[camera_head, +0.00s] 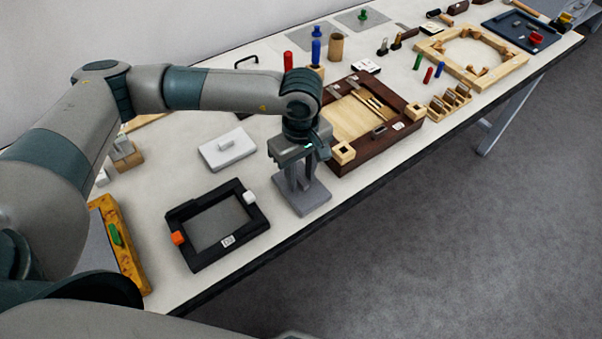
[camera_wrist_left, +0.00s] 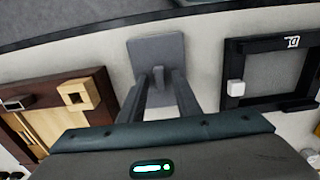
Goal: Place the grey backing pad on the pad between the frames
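A grey rectangular pad (camera_head: 318,198) lies on the table between the black frame (camera_head: 258,222) and the dark brown frame (camera_head: 372,154). In the left wrist view the grey pad (camera_wrist_left: 146,47) is straight below my left gripper (camera_wrist_left: 158,82). A small grey upright piece shows between the fingertips, close to both. I cannot tell whether the fingers press on it. In the head view my left gripper (camera_head: 298,182) points down over the pad's middle. Whether this is one pad or one on another is unclear. My right gripper is not in view.
A white plate with a raised block (camera_head: 228,148) lies behind the black frame. A yellow-edged tray (camera_head: 122,243) is at the left. Pegs, small blocks and a pale wooden frame (camera_head: 516,66) stand farther right. The table's front edge is close to the pad.

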